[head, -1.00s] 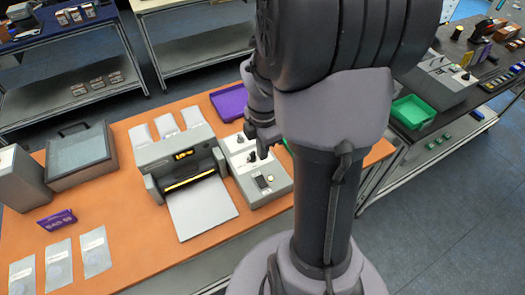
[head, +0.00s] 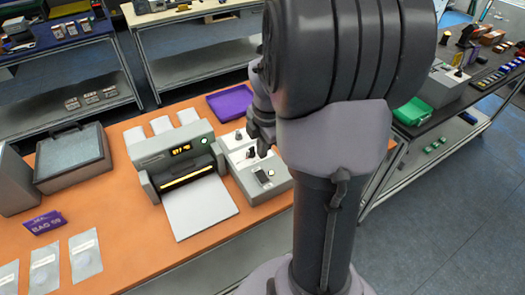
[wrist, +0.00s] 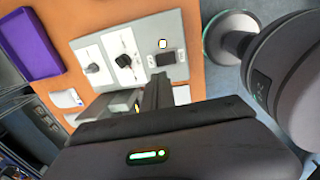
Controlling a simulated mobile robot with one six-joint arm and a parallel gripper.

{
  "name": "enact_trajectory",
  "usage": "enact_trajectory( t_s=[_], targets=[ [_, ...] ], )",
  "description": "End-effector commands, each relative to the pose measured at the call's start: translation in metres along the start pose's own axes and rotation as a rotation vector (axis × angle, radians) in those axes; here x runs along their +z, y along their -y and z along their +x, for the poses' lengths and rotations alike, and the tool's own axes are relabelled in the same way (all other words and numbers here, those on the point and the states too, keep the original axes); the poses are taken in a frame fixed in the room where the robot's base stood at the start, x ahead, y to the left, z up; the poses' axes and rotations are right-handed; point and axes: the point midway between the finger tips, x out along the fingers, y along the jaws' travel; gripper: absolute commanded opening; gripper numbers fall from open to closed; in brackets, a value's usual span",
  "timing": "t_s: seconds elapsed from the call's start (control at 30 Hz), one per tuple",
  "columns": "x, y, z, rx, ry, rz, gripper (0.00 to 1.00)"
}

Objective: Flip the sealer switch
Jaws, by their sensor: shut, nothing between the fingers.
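The grey sealer (head: 178,160) stands on the orange table, with a lit amber display and a glowing slot above its white front plate. To its right is a grey control box (head: 270,186). In the wrist view, the box's top (wrist: 188,62) carries a black switch (wrist: 125,60) on a white plate, another knob-like switch (wrist: 93,68), a small dark screen (wrist: 166,58) and a small lit button (wrist: 163,43). My gripper (head: 263,152) is over the box. In the wrist view, my gripper (wrist: 156,80) is shut and empty, its tips near the screen; contact cannot be told.
A purple tray (head: 230,102) lies behind the box. A grey case (head: 72,158), a purple bag label (head: 46,222) and several pale pouches (head: 85,254) are on the left. A dark bench with a green bin (head: 412,112) stands at right.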

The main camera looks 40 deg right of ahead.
Motion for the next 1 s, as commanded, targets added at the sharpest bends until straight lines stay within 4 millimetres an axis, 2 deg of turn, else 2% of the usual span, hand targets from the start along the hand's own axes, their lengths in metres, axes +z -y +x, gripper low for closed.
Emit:
enact_trajectory(
  t_s=[0.03, 0.2, 0.4, 0.6, 1.0],
  targets=[
    [-0.001, 0.002, 0.016, -0.004, -0.002, 0.0, 0.0],
    [-0.001, 0.001, 0.053, -0.003, -0.001, 0.0, 0.0],
    [0.0, 0.001, 0.085, -0.002, 0.0, 0.0, 0.0],
    [0.0, 0.001, 0.095, -0.001, 0.001, 0.001, 0.0],
    [0.0, -0.002, 0.093, -0.042, -0.002, -0.001, 0.0]
  ],
)
